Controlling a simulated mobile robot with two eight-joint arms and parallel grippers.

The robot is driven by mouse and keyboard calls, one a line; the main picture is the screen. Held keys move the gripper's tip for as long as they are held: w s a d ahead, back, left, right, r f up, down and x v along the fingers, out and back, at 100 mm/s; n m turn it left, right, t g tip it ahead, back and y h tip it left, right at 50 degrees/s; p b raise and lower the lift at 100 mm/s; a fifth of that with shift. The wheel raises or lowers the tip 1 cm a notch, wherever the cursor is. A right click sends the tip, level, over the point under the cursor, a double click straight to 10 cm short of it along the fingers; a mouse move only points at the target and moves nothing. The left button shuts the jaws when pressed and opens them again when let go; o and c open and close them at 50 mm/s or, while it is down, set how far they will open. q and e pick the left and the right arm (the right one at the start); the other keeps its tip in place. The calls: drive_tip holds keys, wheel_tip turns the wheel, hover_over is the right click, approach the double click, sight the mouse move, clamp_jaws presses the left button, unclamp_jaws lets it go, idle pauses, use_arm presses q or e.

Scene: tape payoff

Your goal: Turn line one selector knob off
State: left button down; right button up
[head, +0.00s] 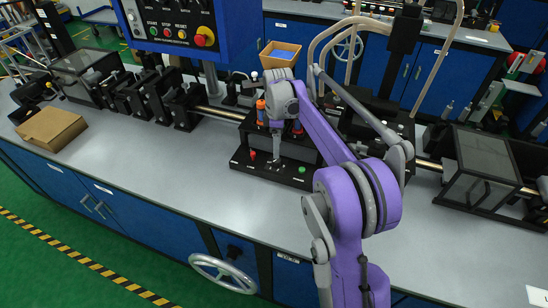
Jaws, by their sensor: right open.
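My right arm is purple and grey and reaches from the bottom right to the black station on the bench. My right gripper (277,152) points down in front of a black unit (270,178) with a red button (252,154) and a green button (301,169). The fingers are open, with nothing visible between them. Small pale parts (275,167) sit on the unit just under the fingertips; I cannot tell whether one is the line one selector knob, or which way it is turned. The fingers partly hide the unit's middle. My left gripper is not in view.
A blue control panel (175,22) with START, STOP and RESET labels and a red emergency button (204,37) hangs above the bench. A cardboard box (50,128) lies at the left. The grey bench top (150,165) is clear in front. Pale curved tubes (440,60) rise at the right.

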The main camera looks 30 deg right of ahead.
sight(277, 162)
wheel_tip(277, 162, down, 7)
drive_tip(key=shift+w+r, duration=0.1)
drive_tip(key=shift+r, duration=0.1)
clamp_jaws()
idle(0.4)
